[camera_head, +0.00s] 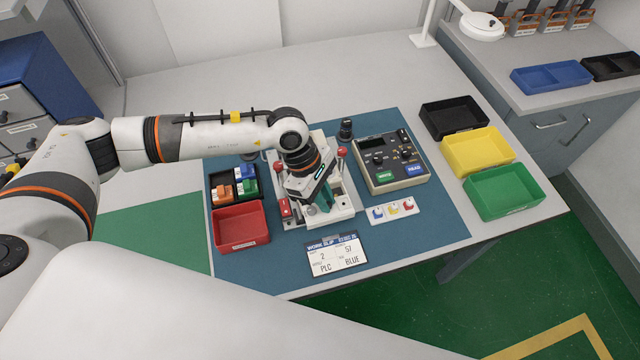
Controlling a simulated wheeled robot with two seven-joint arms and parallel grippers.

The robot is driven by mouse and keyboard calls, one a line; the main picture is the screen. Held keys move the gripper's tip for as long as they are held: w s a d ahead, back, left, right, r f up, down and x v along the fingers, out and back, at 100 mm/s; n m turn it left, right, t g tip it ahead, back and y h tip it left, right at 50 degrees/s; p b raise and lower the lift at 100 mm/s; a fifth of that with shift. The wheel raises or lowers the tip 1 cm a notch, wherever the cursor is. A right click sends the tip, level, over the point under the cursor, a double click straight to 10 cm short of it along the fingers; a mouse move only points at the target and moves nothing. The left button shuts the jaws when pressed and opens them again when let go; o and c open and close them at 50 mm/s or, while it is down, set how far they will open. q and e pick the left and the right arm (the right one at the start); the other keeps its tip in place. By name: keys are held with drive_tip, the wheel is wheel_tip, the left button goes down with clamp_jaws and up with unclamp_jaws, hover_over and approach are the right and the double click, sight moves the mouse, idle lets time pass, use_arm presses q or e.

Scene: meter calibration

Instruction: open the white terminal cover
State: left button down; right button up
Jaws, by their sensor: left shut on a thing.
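A white meter fixture (343,190) with red-knobbed clamps stands on the blue mat. My left gripper (318,207) reaches down over it from above and hides much of its middle. Its fingers are shut on the white terminal cover (340,213) at the front of the fixture, though the grip itself is mostly hidden. How far the cover is open cannot be told from this view. My right gripper is not in view.
A grey tester (392,170) stands right of the fixture, with a small connector card (394,210) before it. A red bin (240,227) and a black tray (221,203) of colored parts lie left. A work slip (337,255) lies in front. Black, yellow (478,151) and green bins stand right.

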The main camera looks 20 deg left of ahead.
use_arm(q)
drive_tip(key=shift+s+d, duration=0.15)
drive_tip(key=c, duration=1.4)
unclamp_jaws()
drive_tip(key=shift+o, duration=0.2)
drive_tip(key=shift+r, duration=0.1)
drive_tip(key=shift+a+r, duration=0.25)
drive_tip(key=b+v, duration=0.3)
drive_tip(key=v, duration=0.8)
